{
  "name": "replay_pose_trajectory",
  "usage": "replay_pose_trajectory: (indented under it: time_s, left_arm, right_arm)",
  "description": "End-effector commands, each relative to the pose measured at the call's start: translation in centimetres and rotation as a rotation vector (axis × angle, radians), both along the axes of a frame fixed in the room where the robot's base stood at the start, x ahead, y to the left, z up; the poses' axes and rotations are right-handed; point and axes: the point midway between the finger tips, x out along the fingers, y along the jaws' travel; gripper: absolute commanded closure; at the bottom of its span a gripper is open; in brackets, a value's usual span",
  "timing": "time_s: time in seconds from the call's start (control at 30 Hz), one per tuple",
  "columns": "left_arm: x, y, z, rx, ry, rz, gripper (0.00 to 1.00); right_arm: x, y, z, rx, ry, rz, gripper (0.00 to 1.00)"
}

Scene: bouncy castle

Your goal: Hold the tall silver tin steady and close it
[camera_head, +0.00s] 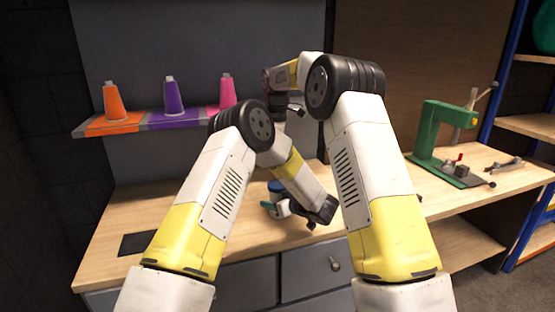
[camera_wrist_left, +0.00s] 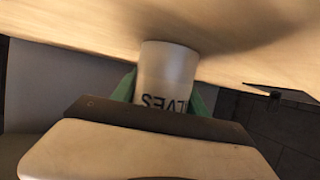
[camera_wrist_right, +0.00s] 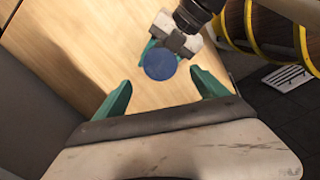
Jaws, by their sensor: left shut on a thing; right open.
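The tin (camera_wrist_left: 165,75) is a pale cylinder with dark lettering, standing on the wooden worktop. My left gripper (camera_head: 279,208) is shut around it from the side, with a green finger on each side in the left wrist view. A round blue lid (camera_wrist_right: 160,62) shows on top of the tin in the right wrist view, and its edge shows in the head view (camera_head: 275,186). I cannot tell whether the lid is fully pressed down. My right gripper (camera_wrist_right: 162,79) is open and empty above the lid, its green fingers spread either side of it. The tin's lower part is mostly hidden in the head view.
The wooden worktop (camera_head: 130,215) is mostly clear around the tin, with a flat dark pad (camera_head: 139,243) at left. Orange (camera_head: 114,104), purple (camera_head: 173,98) and pink (camera_head: 227,92) cones stand on the shelf behind. A green press (camera_head: 432,135) stands at right.

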Motion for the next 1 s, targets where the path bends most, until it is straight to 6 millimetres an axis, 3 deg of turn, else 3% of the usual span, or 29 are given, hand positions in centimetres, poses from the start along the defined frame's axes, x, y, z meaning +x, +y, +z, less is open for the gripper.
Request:
replay_pose_trajectory:
  time_s: [0.37,0.8,1.0]
  left_arm:
    - [-0.1,0.0,-0.2,-0.001,0.006,0.0,1.0]
    - [-0.1,0.0,-0.3,-0.001,0.006,0.0,1.0]
    - [-0.1,0.0,-0.3,-0.001,0.006,0.0,1.0]
  right_arm:
    - [-0.1,0.0,-0.6,-0.001,0.002,-0.001,0.17]
    - [-0.2,-0.1,-6.7,0.0,0.003,-0.002,0.17]
    - [-0.2,-0.1,-8.0,0.0,0.001,-0.002,0.17]
